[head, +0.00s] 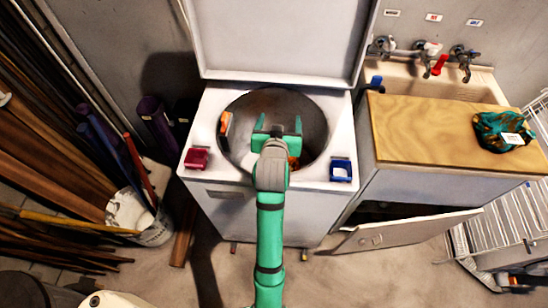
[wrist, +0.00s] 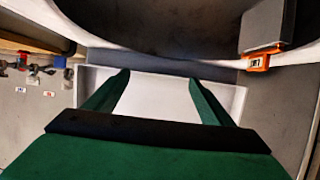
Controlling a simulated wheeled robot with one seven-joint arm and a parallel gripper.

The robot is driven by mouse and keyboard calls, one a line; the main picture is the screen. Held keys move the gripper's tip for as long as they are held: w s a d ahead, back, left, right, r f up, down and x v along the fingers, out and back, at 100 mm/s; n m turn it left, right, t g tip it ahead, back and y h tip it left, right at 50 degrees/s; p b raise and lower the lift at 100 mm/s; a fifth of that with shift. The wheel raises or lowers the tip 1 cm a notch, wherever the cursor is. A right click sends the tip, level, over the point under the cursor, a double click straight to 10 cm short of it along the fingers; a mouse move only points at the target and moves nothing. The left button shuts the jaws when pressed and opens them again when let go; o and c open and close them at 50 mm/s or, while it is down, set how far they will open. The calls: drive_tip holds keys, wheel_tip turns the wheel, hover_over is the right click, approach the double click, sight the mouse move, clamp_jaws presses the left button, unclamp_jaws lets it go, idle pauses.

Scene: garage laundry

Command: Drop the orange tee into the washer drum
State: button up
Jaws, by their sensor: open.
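The top-loading washer (head: 215,105) stands with its lid (head: 280,40) raised and its round drum (head: 270,103) open. My gripper (head: 279,124) is over the drum opening in the head view, its two green fingers apart. The wrist view shows nothing between the fingers (wrist: 160,82), with the white lid behind them. A small orange patch (head: 295,162) shows in the drum's near right part, beside my gripper. It looks like the orange tee, mostly hidden by my gripper and wrist.
An orange-and-grey item (head: 225,124) sits at the drum's left rim. Red (head: 197,159) and blue (head: 341,170) holders sit on the washer's front corners. A wooden counter (head: 430,130) with a patterned cloth bundle (head: 503,132) is at right. A cabinet door (head: 405,232) hangs open below it.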

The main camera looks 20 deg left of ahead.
drive_tip(key=v, duration=0.6)
drive_tip(key=shift+f, duration=0.1)
drive_tip(key=shift+w, duration=0.1)
